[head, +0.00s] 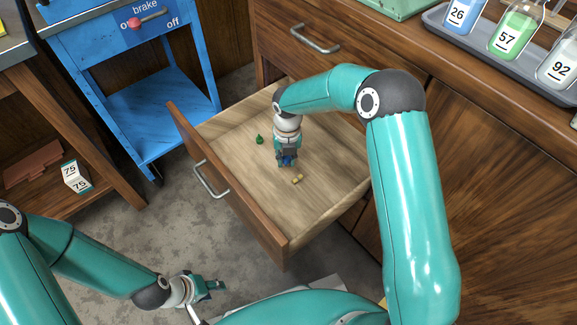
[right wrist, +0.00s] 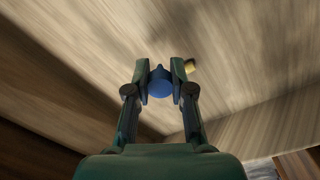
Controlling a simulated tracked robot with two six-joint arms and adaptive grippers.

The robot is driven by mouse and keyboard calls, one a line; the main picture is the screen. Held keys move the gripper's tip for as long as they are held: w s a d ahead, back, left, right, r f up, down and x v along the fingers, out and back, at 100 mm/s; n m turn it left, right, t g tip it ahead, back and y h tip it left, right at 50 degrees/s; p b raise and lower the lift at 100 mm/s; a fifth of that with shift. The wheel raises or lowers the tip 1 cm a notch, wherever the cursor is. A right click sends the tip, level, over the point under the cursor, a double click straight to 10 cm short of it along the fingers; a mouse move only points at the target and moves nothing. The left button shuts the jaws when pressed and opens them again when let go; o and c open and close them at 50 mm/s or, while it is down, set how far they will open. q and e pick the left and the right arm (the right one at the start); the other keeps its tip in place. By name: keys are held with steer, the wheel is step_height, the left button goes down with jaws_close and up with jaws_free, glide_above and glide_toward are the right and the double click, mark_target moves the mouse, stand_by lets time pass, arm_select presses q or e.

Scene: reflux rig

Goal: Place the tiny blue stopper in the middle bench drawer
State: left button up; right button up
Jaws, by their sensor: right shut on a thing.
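The tiny blue stopper (right wrist: 160,83) is between the fingertips of my right gripper (right wrist: 160,72) in the right wrist view. My right gripper (head: 286,160) is shut on it and points down inside the open bench drawer (head: 222,132) in the head view. Whether the stopper touches the drawer floor I cannot tell. The drawer is pulled out and has a wooden front with a metal handle (head: 210,180). My left gripper (head: 212,287) is low over the floor at the bottom left, empty, its fingers apart.
In the drawer lie a small green item (head: 259,139) and a small yellow item (head: 298,179). A closed drawer with a handle (head: 315,40) is above. A blue cart (head: 150,105) stands left. A grey tray (head: 470,45) with labelled bottles is on the bench top.

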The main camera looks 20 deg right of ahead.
mark_target(286, 165)
steer(key=shift+f+b, duration=0.5)
steer(key=shift+f, duration=1.45)
steer(key=o, duration=0.7)
steer(key=shift+f, duration=0.1)
step_height(286, 165, up, 12)
steer(key=p, duration=0.4)
steer(key=shift+d, duration=0.15)
steer(key=shift+s, duration=0.2)
